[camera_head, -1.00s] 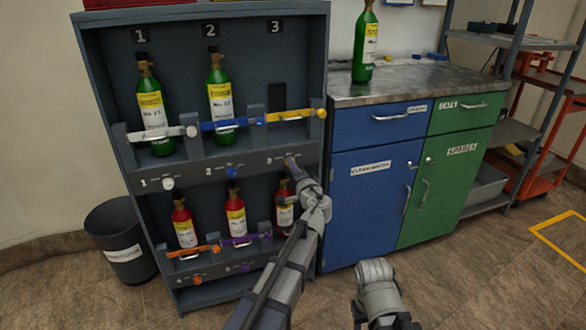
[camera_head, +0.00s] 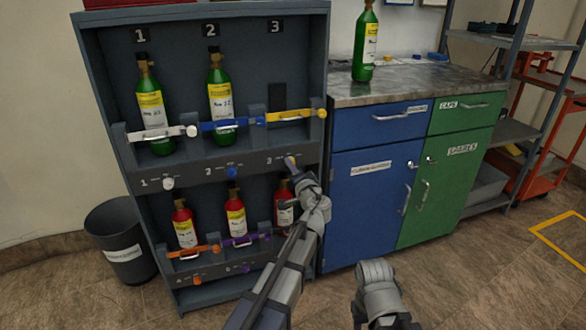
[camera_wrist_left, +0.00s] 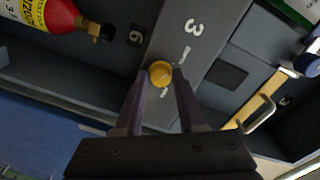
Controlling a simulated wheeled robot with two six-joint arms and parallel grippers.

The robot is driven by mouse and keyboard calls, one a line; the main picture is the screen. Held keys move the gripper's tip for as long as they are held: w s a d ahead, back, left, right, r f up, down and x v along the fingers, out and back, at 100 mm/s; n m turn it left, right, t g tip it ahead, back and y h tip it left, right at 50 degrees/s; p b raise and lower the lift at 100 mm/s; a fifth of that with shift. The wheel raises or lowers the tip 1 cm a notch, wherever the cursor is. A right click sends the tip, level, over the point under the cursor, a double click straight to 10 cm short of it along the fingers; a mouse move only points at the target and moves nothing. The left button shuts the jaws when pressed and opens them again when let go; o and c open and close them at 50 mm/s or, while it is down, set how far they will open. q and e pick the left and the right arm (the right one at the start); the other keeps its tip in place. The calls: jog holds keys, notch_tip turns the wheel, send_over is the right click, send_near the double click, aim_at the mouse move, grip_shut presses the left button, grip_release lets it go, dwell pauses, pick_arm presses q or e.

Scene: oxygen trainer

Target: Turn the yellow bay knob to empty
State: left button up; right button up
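The yellow bay knob (camera_head: 291,161) is on the grey ledge under bay 3 of the cylinder rack. In the left wrist view the round yellow knob (camera_wrist_left: 161,73) sits beside a printed 3. My left gripper (camera_head: 295,172) is at the knob; in the left wrist view its two purple fingers (camera_wrist_left: 161,80) flank it on both sides, their tips close to its edges. I cannot tell whether they press on it. Bay 3 of the upper shelf, behind its yellow bar (camera_head: 296,115), holds no cylinder.
Green cylinders (camera_head: 220,95) stand in bays 1 and 2, red cylinders (camera_head: 236,214) on the lower shelf. White (camera_head: 168,183) and blue (camera_head: 232,172) knobs sit left along the ledge. A blue and green cabinet (camera_head: 375,200) stands close right; a bin (camera_head: 121,245) stands left.

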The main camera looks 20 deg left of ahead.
pick_arm(q)
jog(key=o, duration=0.3)
jog(key=shift+d, duration=0.1)
jog(key=v, duration=0.7)
jog(key=shift+s+d, duration=0.15)
jog(key=shift+s, duration=0.2)
